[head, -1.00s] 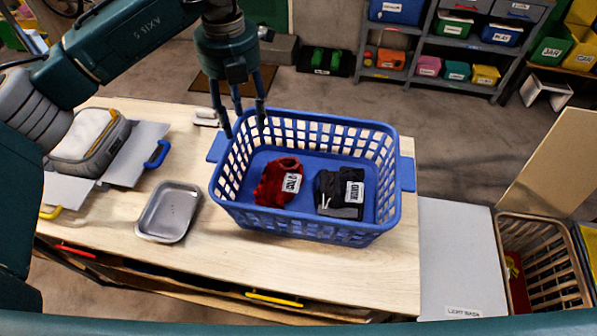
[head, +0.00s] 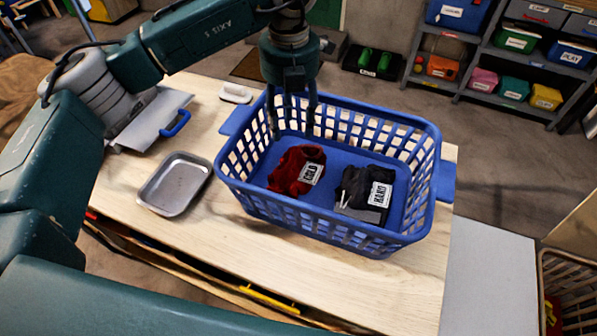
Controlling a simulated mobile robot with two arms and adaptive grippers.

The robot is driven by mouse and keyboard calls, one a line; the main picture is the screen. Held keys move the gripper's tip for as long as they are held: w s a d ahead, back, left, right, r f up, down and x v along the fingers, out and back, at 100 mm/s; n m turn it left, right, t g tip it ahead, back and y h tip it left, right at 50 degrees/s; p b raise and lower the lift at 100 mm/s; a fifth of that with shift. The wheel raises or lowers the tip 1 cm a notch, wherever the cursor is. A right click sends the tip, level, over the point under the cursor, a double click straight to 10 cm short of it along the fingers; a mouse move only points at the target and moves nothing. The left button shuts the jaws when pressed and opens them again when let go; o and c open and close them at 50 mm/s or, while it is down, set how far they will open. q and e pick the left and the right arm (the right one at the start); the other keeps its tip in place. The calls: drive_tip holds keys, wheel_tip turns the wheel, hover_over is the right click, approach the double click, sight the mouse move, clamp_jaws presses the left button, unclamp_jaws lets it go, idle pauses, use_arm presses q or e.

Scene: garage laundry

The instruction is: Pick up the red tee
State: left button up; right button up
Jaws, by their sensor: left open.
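The red tee (head: 290,168) lies bunched on the floor of the blue laundry basket (head: 318,229), in its left half. A white label on it appears to read "COLD". A dark garment (head: 357,187) with a white label lies to its right in the same basket. My left gripper (head: 292,122) points down over the basket's back left part, just behind the red tee in the picture. Its fingers are apart and empty, and they reach below the back rim. I cannot tell how high the fingertips are above the tee. My right gripper is not in view.
The basket stands on a wooden table (head: 402,285). A grey metal tray (head: 174,184) lies to its left, with a grey board (head: 150,120) behind it. A wicker basket (head: 572,290) stands at the lower right. Shelves with coloured bins (head: 512,88) stand at the back.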

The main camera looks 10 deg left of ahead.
sight(290, 153)
use_arm(q)
wheel_tip(290, 153, down, 4)
drive_tip(key=shift+r+p, duration=0.2)
drive_tip(key=shift+p, duration=0.2)
drive_tip(key=f+p, duration=0.1)
drive_tip(key=f, duration=0.2)
drive_tip(key=f+p, duration=0.1)
drive_tip(key=shift+a+f+p, duration=0.25)
drive_tip(key=shift+f+p, duration=0.05)
drive_tip(key=shift+f, duration=0.5)
drive_tip(key=shift+c, duration=0.5)
clamp_jaws()
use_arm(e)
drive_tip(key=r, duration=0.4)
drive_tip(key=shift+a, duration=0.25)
